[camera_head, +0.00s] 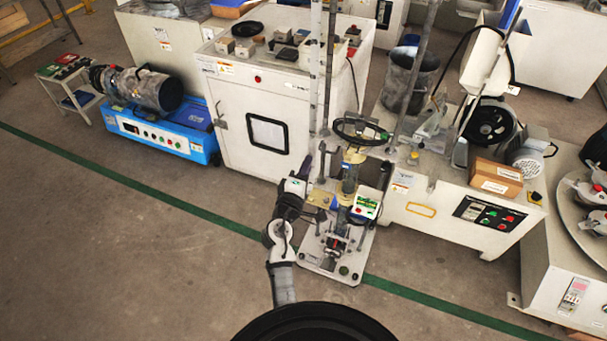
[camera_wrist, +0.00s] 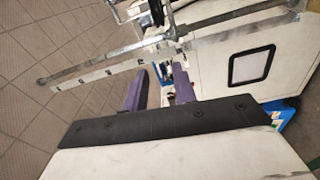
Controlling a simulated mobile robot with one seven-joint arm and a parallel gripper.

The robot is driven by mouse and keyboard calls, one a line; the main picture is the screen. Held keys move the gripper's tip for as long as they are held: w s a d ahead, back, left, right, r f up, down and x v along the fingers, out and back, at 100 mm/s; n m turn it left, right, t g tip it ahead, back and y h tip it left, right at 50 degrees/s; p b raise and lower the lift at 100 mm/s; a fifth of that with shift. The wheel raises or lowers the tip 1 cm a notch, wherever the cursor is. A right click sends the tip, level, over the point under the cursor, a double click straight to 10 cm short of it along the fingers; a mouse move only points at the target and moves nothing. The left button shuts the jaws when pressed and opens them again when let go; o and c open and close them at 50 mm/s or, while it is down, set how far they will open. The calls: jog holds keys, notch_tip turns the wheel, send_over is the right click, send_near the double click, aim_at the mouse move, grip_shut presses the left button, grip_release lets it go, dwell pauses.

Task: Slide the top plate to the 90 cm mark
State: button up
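The drop-test stand (camera_head: 318,260) is in the middle of the head view, with a tall marked scale (camera_head: 314,70) rising from it. In the wrist view the scale (camera_wrist: 98,74) runs slantwise beside a metal rod (camera_wrist: 85,66). A yellowish plate (camera_head: 355,156) shows on the stand; I cannot tell whether it is the top plate. The 90 cm mark is not readable. My gripper (camera_head: 313,163) is at the stand's left side, near the scale. In the wrist view its two purple fingers (camera_wrist: 160,73) are apart, with nothing clearly held between them.
A white cabinet (camera_head: 232,120) stands close behind and left of the stand. A white machine with a control panel (camera_head: 455,225) is close on the right. A blue-based motor unit (camera_head: 150,130) stands farther left. The floor at front left is clear.

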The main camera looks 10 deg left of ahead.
aim_at(326, 152)
jog(key=shift+g+h, duration=0.3)
jog(key=shift+h, duration=0.1)
jog(key=w+d+f, duration=0.1)
jog(key=w, duration=0.2)
jog(key=w+d+f, duration=0.1)
jog(key=w+d, duration=0.1)
jog(key=w, duration=0.1)
jog(key=w+d+f, duration=0.1)
jog(key=w+d, duration=0.1)
jog(key=w, duration=0.1)
jog(key=shift+w+d+b, duration=0.2)
jog(key=shift+w+b, duration=0.1)
jog(key=shift+w, duration=0.05)
grip_shut()
jog(key=shift+r, duration=0.15)
dwell(0.7)
jog(key=shift+r+p, duration=2.5)
jog(key=shift+r, duration=0.45)
